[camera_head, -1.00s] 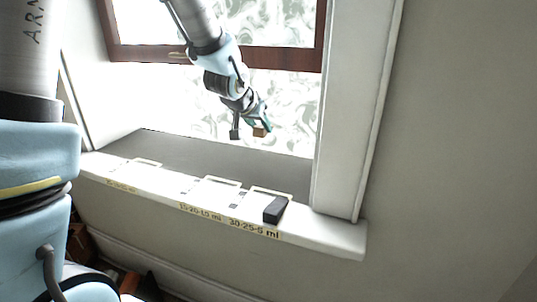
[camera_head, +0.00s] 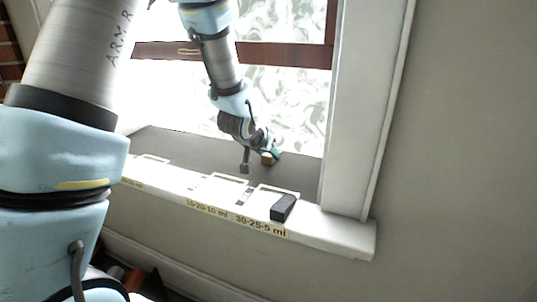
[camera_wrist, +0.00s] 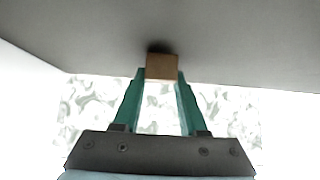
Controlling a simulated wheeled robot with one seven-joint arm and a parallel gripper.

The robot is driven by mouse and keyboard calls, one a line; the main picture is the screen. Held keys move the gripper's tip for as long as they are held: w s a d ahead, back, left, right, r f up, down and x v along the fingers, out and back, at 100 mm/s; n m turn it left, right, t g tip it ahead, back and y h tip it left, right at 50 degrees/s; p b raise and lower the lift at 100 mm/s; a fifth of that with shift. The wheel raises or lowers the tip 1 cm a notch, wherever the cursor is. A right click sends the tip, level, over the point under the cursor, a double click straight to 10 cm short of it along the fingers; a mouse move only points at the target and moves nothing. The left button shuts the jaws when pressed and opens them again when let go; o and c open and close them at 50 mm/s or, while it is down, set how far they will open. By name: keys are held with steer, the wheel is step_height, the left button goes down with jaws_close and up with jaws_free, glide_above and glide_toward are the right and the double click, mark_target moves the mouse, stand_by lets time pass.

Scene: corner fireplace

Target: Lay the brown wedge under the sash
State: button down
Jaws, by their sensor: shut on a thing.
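The brown wedge (camera_wrist: 162,66) is held between the two green fingertips of my gripper (camera_wrist: 161,76) in the wrist view. In the head view the wedge (camera_head: 268,160) shows at the tip of my gripper (camera_head: 273,153), close to the dark sill surface; whether it touches is unclear. A dark shadow lies right at the wedge's edge in the wrist view. The sash, with its reddish-brown bottom rail (camera_head: 285,82), is raised, with the window opening below it. My gripper is below the rail's height in the picture.
A black wedge-shaped block (camera_head: 283,208) lies on the white front ledge (camera_head: 335,232), near its right end. White outlined marks and yellow labels run along the ledge. The white window jamb (camera_head: 362,110) stands at the right. The grey sill (camera_head: 185,150) is otherwise clear.

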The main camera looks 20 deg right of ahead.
steer(key=shift+f, duration=0.2)
steer(key=shift+c, duration=2.3)
jaws_free()
steer(key=shift+r, duration=0.1)
